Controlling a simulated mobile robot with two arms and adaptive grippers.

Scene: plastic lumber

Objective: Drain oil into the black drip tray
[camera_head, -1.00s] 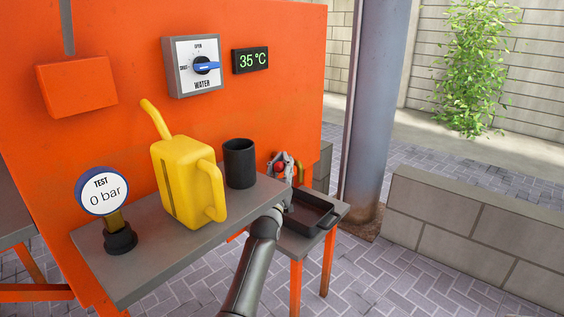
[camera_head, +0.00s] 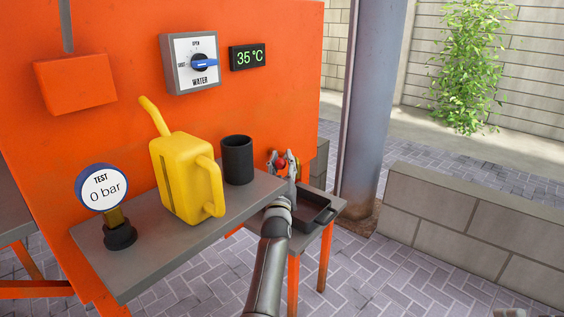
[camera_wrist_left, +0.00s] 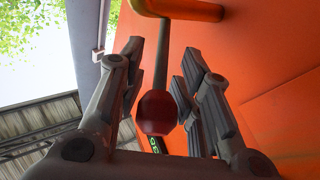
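The black drip tray (camera_head: 309,211) sits on the low grey side table, partly hidden by my left arm. A red ball knob on a metal lever (camera_head: 281,162) is by the orange wall above the tray. My left gripper (camera_head: 285,164) is at this knob, fingers pointing up. In the left wrist view, the red knob (camera_wrist_left: 157,112) hangs from its rod between the two spread fingers, with gaps on both sides. An orange pipe (camera_wrist_left: 192,10) is at the rod's far end. A small grey piece at the bottom right edge may be my right gripper (camera_head: 509,312); its fingers cannot be made out.
A water switch (camera_head: 192,65) and a 35 °C display (camera_head: 248,57) are on the wall. A post (camera_head: 367,100) stands behind the tray.

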